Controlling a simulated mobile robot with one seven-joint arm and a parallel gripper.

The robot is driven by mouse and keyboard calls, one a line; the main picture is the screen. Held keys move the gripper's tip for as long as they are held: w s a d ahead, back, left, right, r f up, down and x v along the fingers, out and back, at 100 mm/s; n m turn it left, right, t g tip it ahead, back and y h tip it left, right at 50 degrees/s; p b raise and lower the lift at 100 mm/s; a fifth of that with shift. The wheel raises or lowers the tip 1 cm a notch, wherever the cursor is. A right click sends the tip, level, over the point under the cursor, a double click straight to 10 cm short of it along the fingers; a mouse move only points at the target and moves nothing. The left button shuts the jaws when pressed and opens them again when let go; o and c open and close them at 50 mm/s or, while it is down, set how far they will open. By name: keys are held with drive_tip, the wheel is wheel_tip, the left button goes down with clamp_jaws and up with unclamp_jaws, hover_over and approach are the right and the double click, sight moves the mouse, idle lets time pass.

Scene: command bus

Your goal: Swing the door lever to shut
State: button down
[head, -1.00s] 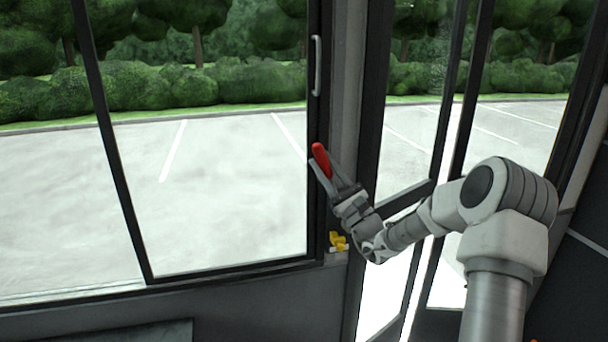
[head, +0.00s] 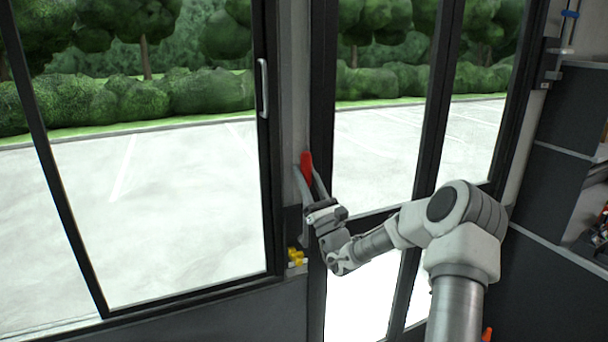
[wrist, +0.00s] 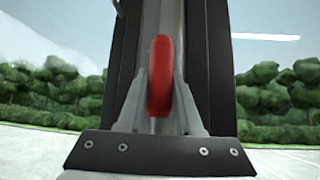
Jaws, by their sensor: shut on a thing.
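The red door lever (head: 306,164) stands nearly upright in front of the grey post between the side window and the door. My gripper (head: 309,182) is around the lever from below, one finger on each side. In the wrist view the red grip (wrist: 160,62) rises between my two fingers (wrist: 160,92), its lower part between them. The glass door (head: 385,150), with dark-framed panels, is just right of the lever. Its panels look nearly in line across the doorway. The lever's base is hidden behind my gripper.
A yellow fitting (head: 295,257) sits low on the post, left of my wrist. The side window (head: 150,190) has a grey handle (head: 263,88) on its right frame. A dark cabinet (head: 560,160) stands right of the door.

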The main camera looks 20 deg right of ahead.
drive_tip(key=shift+d+r, duration=0.1)
drive_tip(key=shift+d, duration=0.15)
drive_tip(key=c, duration=0.6)
unclamp_jaws()
drive_tip(key=shift+d, duration=0.1)
drive_tip(key=shift+o, duration=0.2)
drive_tip(key=shift+f, duration=0.2)
drive_tip(key=shift+s+f, duration=0.25)
drive_tip(key=b+v, duration=0.3)
drive_tip(key=v, duration=1.3)
drive_tip(key=shift+s, duration=0.3)
drive_tip(key=shift+f, duration=0.15)
